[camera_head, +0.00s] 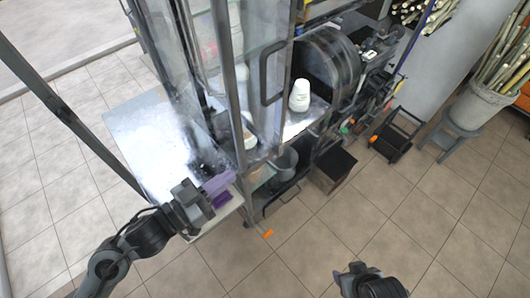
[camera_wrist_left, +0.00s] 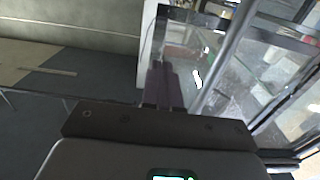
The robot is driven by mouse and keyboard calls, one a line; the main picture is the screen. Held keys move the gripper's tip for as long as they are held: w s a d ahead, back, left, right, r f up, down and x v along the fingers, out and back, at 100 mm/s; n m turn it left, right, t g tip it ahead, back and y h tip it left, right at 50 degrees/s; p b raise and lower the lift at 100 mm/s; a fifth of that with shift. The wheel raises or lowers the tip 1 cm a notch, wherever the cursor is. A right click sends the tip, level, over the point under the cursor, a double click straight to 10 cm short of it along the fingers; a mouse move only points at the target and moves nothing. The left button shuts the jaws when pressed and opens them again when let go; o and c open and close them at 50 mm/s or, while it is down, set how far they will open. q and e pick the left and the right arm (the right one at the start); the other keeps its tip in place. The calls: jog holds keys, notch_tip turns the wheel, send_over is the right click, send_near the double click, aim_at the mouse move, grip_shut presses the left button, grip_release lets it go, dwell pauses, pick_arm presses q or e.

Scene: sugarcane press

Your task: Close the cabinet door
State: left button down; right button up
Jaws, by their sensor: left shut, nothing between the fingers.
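The cabinet's glass door (camera_head: 254,52) has a metal frame and a dark bar handle (camera_head: 270,75). It seems to stand open, with the machine's interior uncovered to its right; the exact angle is unclear. My left gripper (camera_head: 219,183) has purple fingers, shut and empty, low and left of the door's lower end. In the left wrist view the shut fingers (camera_wrist_left: 161,86) point toward a grey metal post (camera_wrist_left: 228,55) and glass panel (camera_wrist_left: 275,65), and a gap to the post seems to show. Contact cannot be judged. Only a dark part of my right arm shows at the bottom; its fingers are hidden.
A white cup (camera_head: 300,95) stands on the machine's shelf beside a black drum (camera_head: 327,68). A pale counter (camera_head: 150,140) lies left of the door. A black cart (camera_head: 397,135), a stool (camera_head: 452,137) and a cane bucket (camera_head: 480,104) stand right.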

pick_arm(q)
jog(key=p, duration=0.2)
send_near(275, 143)
jog(key=x, duration=0.5)
jog(key=shift+d+r, duration=0.1)
jog(key=shift+d, duration=0.05)
jog(key=shift+x, duration=0.8)
jog(key=shift+w, duration=0.1)
